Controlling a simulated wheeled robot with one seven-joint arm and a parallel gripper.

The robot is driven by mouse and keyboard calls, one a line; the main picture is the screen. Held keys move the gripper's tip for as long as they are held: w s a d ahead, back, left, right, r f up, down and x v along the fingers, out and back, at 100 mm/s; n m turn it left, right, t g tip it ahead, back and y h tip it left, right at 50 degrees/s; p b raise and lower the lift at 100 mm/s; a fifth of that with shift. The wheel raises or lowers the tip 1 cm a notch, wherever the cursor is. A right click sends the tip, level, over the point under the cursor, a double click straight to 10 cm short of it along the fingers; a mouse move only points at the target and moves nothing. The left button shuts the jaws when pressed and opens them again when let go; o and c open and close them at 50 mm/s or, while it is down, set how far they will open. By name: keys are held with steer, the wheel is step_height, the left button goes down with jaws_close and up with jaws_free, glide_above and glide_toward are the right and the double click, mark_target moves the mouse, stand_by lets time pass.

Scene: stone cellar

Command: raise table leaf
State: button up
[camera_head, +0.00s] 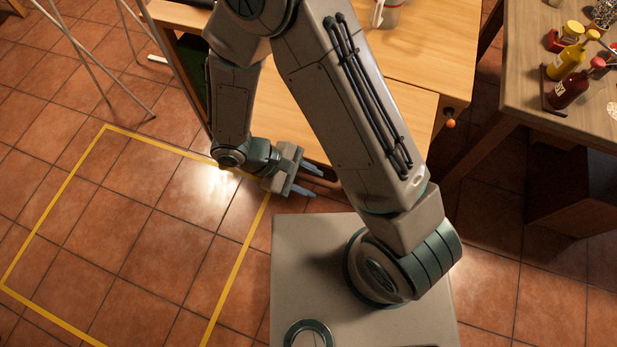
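The wooden table (432,40) stands at the top centre. A lighter wooden panel, apparently its leaf (415,108), adjoins its near edge and looks lower or sloping; my arm covers its middle, so I cannot tell its exact angle. My gripper (309,181) is low, just beyond the near-left edge of the leaf. Its two bluish fingers are apart and point right. A reddish-brown bar (325,182) shows by the fingertips; I cannot tell whether they touch it. An orange knob (449,123) sits at the table's right side.
A second wooden table (520,95) at right holds sauce bottles (567,88) and a red holder. Thin metal legs (95,60) stand at upper left. Yellow tape (62,190) outlines clear tiled floor at left. A clear container (388,14) stands on the table.

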steer(key=v, duration=1.4)
steer(key=shift+d, duration=0.15)
steer(key=w+d+r+m+t+y, duration=0.1)
steer(key=d+r+m+y, duration=0.3)
steer(key=d, duration=0.8)
steer(key=w+d+r+m+t+y, duration=0.1)
steer(key=d+r+m+t+y, duration=0.2)
steer(key=d+r+m+y, duration=0.2)
steer(key=shift+d+r+m, duration=1.9)
steer(key=shift+d+r, duration=1.15)
steer(key=shift+d, duration=0.45)
steer(key=shift+w, duration=0.1)
